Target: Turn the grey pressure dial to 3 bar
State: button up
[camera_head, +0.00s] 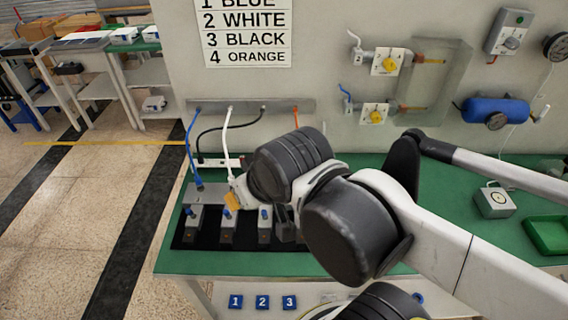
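Several dial-like things are on the grey wall panel, and I cannot read any scale. A grey box with a round grey knob (511,43) is at the top right. A dark round gauge (556,46) is beside it. A small grey round dial (496,121) sits at the blue tank (503,107). I cannot tell which is the pressure dial. My arm crosses the front from the lower right, with its wrist above the left part of the green bench. The dials stand well to the right of the wrist.
Two white valve plates with yellow knobs (386,63) (375,113) are on the panel. Blue, white, black and orange cables hang from a rail (250,106). The green bench (215,263) holds a row of grey blocks, a white-topped box (494,200) and a green tray (548,234).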

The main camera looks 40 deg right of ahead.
aim_at(512, 44)
jog(key=z, duration=2.4)
